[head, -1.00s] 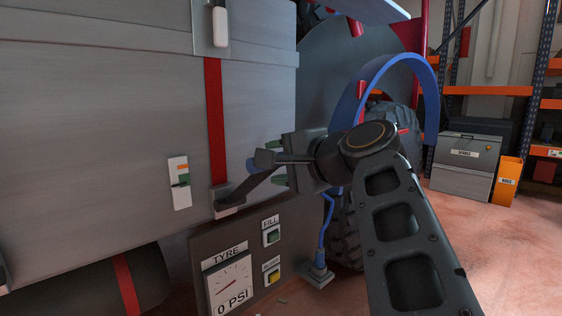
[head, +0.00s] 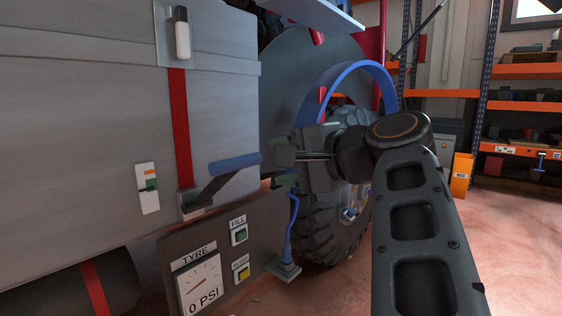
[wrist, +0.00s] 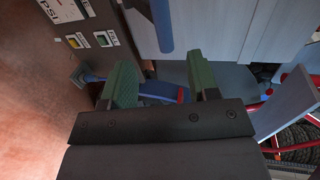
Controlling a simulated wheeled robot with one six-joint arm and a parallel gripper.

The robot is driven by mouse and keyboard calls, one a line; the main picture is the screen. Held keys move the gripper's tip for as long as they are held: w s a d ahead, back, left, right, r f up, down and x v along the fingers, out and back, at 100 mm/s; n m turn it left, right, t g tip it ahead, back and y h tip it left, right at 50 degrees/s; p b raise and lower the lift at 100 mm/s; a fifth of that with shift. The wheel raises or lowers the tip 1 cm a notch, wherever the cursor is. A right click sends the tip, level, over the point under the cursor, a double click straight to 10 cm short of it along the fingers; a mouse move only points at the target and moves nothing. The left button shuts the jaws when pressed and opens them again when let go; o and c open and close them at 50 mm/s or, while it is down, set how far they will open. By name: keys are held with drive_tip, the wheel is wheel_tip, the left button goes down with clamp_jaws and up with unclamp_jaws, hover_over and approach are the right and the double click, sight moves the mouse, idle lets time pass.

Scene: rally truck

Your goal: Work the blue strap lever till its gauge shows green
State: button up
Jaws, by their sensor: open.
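The strap lever (head: 225,182) has a dark arm and a blue handle (head: 234,164). It slants up and to the right from its base on the grey truck box, below a red strap (head: 181,125). Its blue handle also shows in the wrist view (wrist: 162,25), ahead of the gap between the fingers. The small white gauge (head: 148,188), left of the strap, has orange and green bands; the exact reading is too small to tell. My gripper (head: 283,166) is open and empty, just right of the handle. Its green-padded fingers show in the wrist view (wrist: 163,80).
A tyre panel (head: 225,262) with a dial, a green FILL button and a yellow button stands below. A big wheel (head: 335,215) and a blue arch (head: 355,70) are behind my gripper. Open floor lies at the right.

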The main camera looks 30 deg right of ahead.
drive_tip(key=shift+v, duration=0.9)
drive_tip(key=shift+d, duration=0.1)
drive_tip(key=w+a+f+g+p, duration=0.3)
drive_tip(key=f+g+p, duration=0.25)
drive_tip(key=p, duration=0.45)
drive_tip(key=s+a+f+n+g+h+p, duration=0.3)
drive_tip(key=s+a+f+n+g+p, duration=0.35)
drive_tip(key=f+p, duration=0.55)
wheel_tip(320, 180, up, 6)
drive_tip(key=d+n+t+h+p, duration=0.1)
drive_tip(key=d+n+h+p, duration=0.1)
drive_tip(key=n+p, duration=0.3)
drive_tip(key=shift+w+d+f+n+h, duration=0.2)
drive_tip(key=shift+w+n+h, duration=0.1)
drive_tip(key=shift+n, duration=0.85)
